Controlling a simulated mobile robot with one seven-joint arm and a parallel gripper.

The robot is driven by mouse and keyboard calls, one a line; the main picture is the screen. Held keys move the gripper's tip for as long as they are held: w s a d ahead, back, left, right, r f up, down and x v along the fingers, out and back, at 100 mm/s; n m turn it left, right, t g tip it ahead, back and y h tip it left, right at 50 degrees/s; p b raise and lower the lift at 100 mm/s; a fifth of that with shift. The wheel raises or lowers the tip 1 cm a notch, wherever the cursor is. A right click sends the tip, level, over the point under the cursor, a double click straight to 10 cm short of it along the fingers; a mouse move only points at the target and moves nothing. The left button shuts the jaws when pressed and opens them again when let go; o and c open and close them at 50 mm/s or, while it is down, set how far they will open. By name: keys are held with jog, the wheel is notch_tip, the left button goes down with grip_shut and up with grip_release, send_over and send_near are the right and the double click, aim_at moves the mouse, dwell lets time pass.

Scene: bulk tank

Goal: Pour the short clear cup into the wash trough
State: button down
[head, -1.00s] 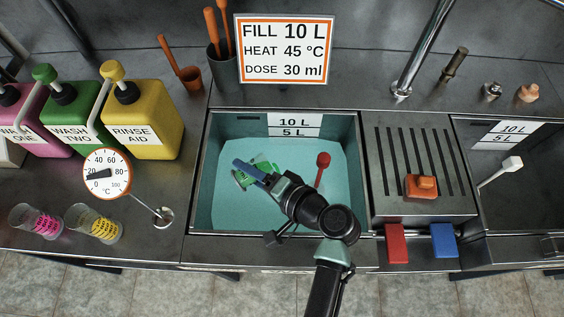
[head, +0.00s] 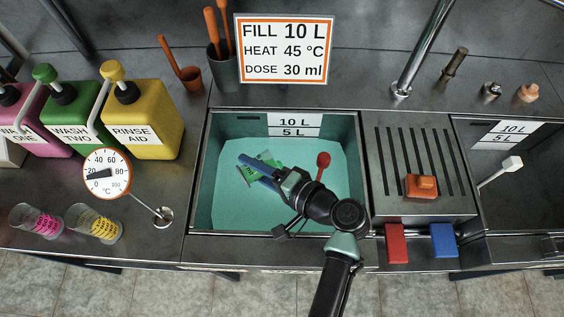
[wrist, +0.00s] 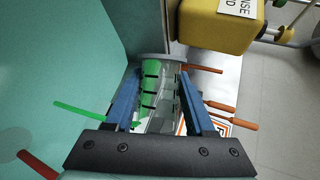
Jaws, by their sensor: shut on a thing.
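The wash trough (head: 215,205) is the teal-lined basin in the middle of the head view, with pale teal liquid in it. My gripper (head: 258,170) is over the trough, its blue fingers shut on the short clear cup (head: 267,158). The cup has green markings and is partly hidden by the fingers. In the wrist view the cup (wrist: 160,93) lies between the two blue fingers, tilted well over, with green showing along one side. I cannot tell how much liquid is in it.
A red-knobbed plug or stick (head: 323,160) stands in the trough. A slotted drainboard (head: 405,150) is right of the trough.

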jog(key=shift+w+d+r+m+y, duration=0.1)
jog(key=shift+d+r+m+y, duration=0.1)
jog(key=shift+r+m+y, duration=0.3)
dwell(1.1)
jog(key=shift+f, duration=0.15)
jog(key=shift+s+a+f+n+h, duration=0.35)
jog(key=shift+a+f+n+h, duration=0.05)
jog(key=shift+a+n+h, duration=0.1)
jog(key=shift+s+a+f+n+h, duration=0.3)
jog(key=shift+a+f+n+h, duration=0.1)
jog(key=shift+a+n+h, duration=0.1)
jog(key=shift+w, duration=0.1)
jog(key=shift+f+n+t+h, duration=0.4)
jog(key=shift+f+n+h, duration=0.25)
jog(key=shift+n+h, duration=0.25)
jog(key=shift+r+n+h, duration=0.15)
jog(key=shift+n+h, duration=0.15)
jog(key=shift+a+r+n+t+h+p, duration=0.1)
jog(key=shift+a+n+t+h+p, duration=0.15)
jog(key=shift+n+h, duration=0.25)
jog(key=shift+n+t+h+p, duration=0.15)
jog(key=shift+n+t+h, duration=0.2)
jog(key=shift+n+h, duration=0.15)
jog(key=shift+s+a+r+n+t+h+p, duration=0.55)
jog(key=shift+a+r+n+h+p, duration=0.3)
jog(key=shift+p, duration=0.5)
jog(key=shift+s+a+r+n+t+h+p, duration=0.55)
jog(key=shift+n+h+p, duration=0.35)
jog(key=shift+p, duration=0.45)
